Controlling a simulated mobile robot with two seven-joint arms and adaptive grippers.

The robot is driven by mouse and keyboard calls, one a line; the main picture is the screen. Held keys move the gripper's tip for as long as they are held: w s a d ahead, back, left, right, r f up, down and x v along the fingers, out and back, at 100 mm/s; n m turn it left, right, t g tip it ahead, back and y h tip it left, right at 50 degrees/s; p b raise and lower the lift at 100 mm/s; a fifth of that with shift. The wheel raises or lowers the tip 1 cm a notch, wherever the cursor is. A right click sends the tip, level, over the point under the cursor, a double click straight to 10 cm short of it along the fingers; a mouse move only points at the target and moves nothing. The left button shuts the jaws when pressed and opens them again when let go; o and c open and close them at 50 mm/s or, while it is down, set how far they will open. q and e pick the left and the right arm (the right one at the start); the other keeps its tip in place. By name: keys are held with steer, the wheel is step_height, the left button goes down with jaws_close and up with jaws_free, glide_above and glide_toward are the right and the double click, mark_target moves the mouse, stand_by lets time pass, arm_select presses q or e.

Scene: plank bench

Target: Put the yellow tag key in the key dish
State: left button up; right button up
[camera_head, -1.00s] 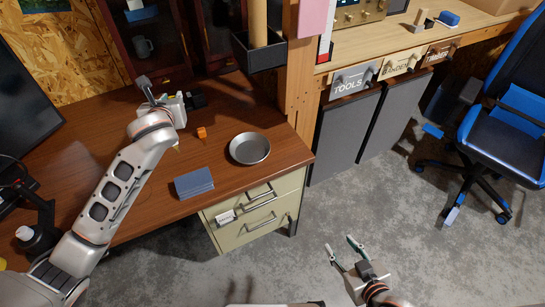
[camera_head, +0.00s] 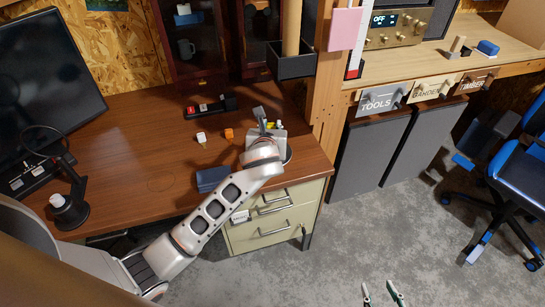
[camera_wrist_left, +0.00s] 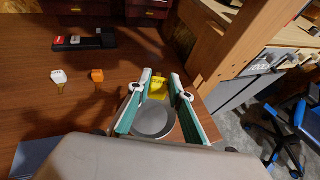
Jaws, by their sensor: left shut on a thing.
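The yellow tag key (camera_wrist_left: 157,88) is between the fingertips of my left gripper (camera_wrist_left: 153,86), which is shut on it. Its tag also shows as a small yellow patch in the head view (camera_head: 271,125). The round grey metal key dish (camera_wrist_left: 153,122) lies below the gripper, between the fingers in the wrist view. In the head view my left arm hides most of the dish (camera_head: 289,154). The key appears to be above the dish's far side; the exact height cannot be told. My right gripper (camera_head: 382,294) is open and empty above the floor.
A white tag key (camera_head: 201,138) and an orange tag key (camera_head: 229,133) lie on the desk left of the dish. A black holder (camera_head: 211,106) is behind them. A blue notebook (camera_head: 211,179) lies near the front edge. A black box (camera_head: 292,64) hangs on the post.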

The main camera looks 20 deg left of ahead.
arm_select(q)
step_height(320, 180, down, 8)
steer(key=shift+r+b, duration=0.1)
steer(key=shift+b, duration=0.65)
steer(key=shift+f+b, duration=0.65)
steer(key=shift+f, duration=1.7)
steer(key=shift+r, duration=0.1)
steer(key=shift+f, duration=0.25)
steer(key=o, duration=1)
steer(key=shift+o, duration=0.2)
